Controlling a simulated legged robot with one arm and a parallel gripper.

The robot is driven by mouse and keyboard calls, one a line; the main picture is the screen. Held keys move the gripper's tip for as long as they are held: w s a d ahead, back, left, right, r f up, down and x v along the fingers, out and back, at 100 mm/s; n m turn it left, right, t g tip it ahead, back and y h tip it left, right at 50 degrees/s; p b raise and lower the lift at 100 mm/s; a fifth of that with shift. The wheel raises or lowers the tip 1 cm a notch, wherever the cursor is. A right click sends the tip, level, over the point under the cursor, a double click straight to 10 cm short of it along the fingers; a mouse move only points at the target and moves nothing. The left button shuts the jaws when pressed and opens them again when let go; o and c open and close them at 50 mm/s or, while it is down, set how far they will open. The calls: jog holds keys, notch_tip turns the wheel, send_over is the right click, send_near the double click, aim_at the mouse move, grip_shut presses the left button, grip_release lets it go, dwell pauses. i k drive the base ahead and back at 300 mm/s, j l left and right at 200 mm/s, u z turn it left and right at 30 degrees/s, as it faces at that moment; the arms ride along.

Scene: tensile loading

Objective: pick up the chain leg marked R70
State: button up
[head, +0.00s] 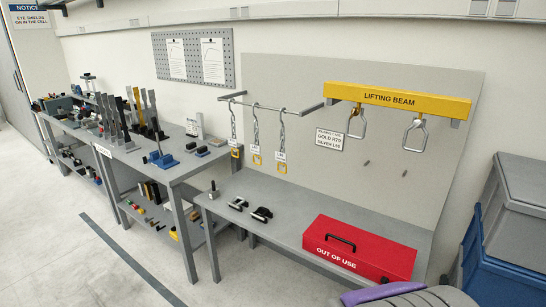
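Three chain legs hang in a row from a grey rail (270,105) on the back panel. They are the left chain leg (234,128), the middle chain leg (256,135) and the right chain leg (281,135). Each has a grey chain, a small white tag and a yellowish end piece low down. The tags are too small to read, so I cannot tell which leg is R70. A white sign (329,140) right of them appears to read gold R70, with a silver line below.
A yellow lifting beam (398,97) with two hanging links is mounted at the right. Below, a grey bench (285,212) carries a red "out of use" box (360,249) and black shackle-like parts (261,214). A cluttered bench (165,166) stands left. The floor in front is clear.

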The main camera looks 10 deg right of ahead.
aim_at(232, 142)
jog(key=i+j+u, duration=0.2)
jog(key=i+u, duration=0.15)
jog(key=i, duration=0.9)
jog(key=i+l+u, duration=0.2)
jog(key=i+u, duration=0.2)
jog(key=i, duration=0.9)
